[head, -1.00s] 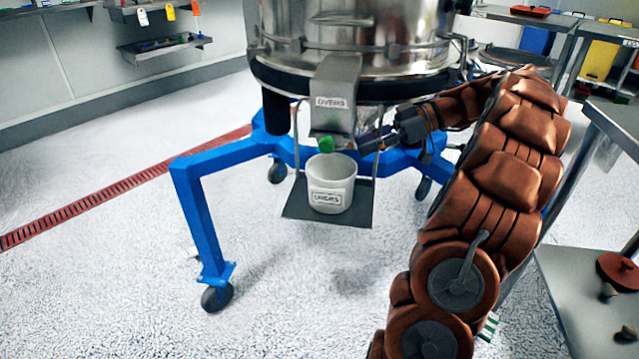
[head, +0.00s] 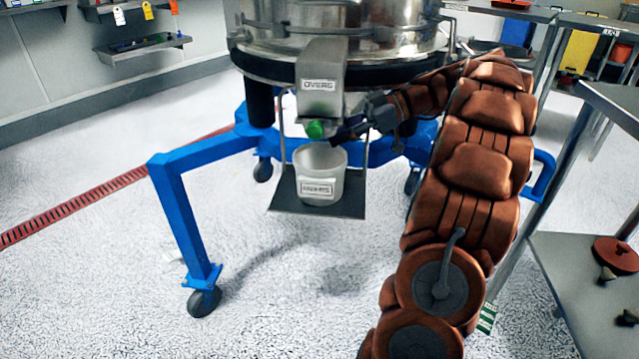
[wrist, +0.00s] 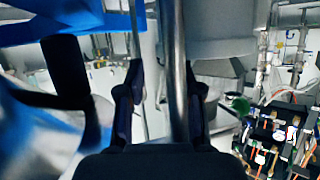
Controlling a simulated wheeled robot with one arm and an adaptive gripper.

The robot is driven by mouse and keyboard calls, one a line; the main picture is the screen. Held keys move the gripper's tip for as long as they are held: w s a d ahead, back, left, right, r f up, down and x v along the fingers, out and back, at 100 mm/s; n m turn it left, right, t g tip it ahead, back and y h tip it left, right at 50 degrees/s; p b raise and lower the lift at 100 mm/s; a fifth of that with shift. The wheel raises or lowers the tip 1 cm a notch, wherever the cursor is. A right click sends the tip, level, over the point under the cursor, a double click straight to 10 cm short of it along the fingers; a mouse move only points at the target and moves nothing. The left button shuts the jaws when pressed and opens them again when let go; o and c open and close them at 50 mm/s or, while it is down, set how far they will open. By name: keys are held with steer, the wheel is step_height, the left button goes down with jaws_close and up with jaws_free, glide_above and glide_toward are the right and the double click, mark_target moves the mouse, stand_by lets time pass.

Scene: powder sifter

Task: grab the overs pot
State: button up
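The overs pot (head: 320,180) is a pale, open-topped pot with an OVERS label. It stands upright on a dark hanging shelf (head: 282,199), under the metal overs spout (head: 321,75). A green piece (head: 315,130) is at the spout's lower end. My gripper (head: 340,138) comes in from the right, just above the pot's right rim; I see no contact. In the wrist view my gripper (wrist: 163,95) has its fingers apart, with a metal rod (wrist: 177,65) showing in the gap. A pale rounded body at the upper right there looks like the pot (wrist: 220,30).
The sifter drum (head: 380,35) is above, on a blue wheeled frame (head: 185,215). Thin rods hold the shelf on both sides, the right rod (head: 367,150) close to my gripper. A metal table (head: 570,270) stands at the right. Floor in front is clear.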

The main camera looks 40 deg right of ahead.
mark_target(319, 143)
steer(key=shift+b+x, duration=1.4)
steer(key=shift+x, duration=0.8)
steer(key=shift+f, duration=0.1)
jaws_close()
